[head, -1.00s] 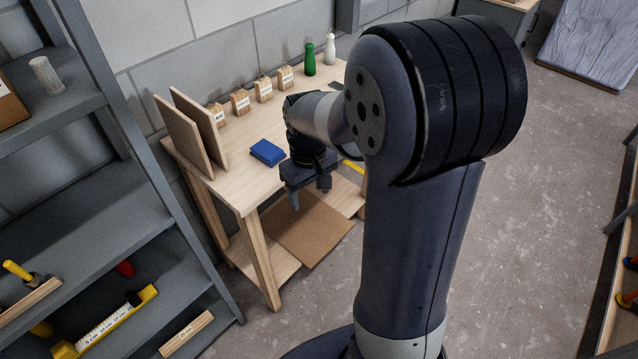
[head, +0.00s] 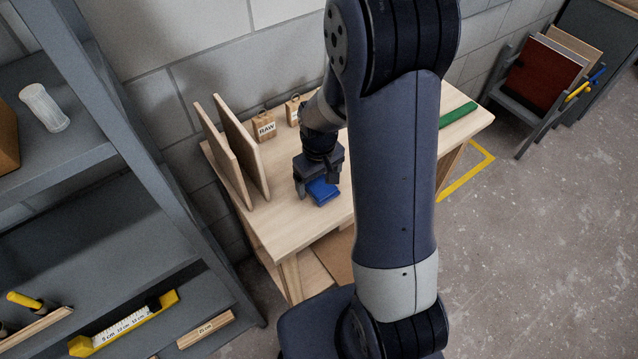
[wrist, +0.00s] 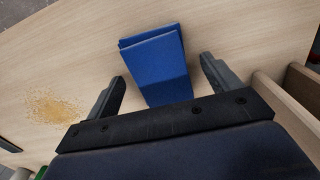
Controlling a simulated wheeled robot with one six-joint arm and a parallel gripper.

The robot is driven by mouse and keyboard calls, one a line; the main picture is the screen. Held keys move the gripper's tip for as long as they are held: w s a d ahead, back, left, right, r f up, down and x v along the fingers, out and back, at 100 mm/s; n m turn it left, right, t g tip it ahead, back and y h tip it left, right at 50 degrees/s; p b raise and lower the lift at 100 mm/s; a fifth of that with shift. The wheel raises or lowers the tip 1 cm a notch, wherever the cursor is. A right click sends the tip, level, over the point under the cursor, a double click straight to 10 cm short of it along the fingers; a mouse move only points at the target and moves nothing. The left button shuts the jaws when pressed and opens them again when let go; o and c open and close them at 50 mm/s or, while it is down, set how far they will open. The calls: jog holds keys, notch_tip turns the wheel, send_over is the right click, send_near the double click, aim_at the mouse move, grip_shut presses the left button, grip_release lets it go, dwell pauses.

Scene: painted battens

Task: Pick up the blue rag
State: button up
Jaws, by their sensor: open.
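The blue rag (head: 323,192) is a folded cloth lying on the light wooden table (head: 280,222). In the wrist view the rag (wrist: 157,65) lies between the two fingers, with its folded far end reaching past their tips. My gripper (head: 317,184) is over the rag, pointing down. The wrist view shows my gripper (wrist: 163,71) open, with one finger on each side of the rag and a gap on both sides. In the head view my gripper covers part of the rag. I cannot tell how high the fingertips are above the table.
Two upright boards (head: 240,143) stand left of the rag, close to one finger in the wrist view. A block marked RAW (head: 264,127) stands behind. Tan grains (wrist: 52,106) lie on the table. A green strip (head: 458,114) lies at the right. Grey shelving (head: 120,135) stands at left.

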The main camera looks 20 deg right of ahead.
aim_at(319, 182)
jog(key=shift+c, duration=0.2)
jog(key=c, duration=1)
jog(key=shift+c, duration=0.2)
notch_tip(319, 182, up, 10)
jog(key=shift+b, duration=0.45)
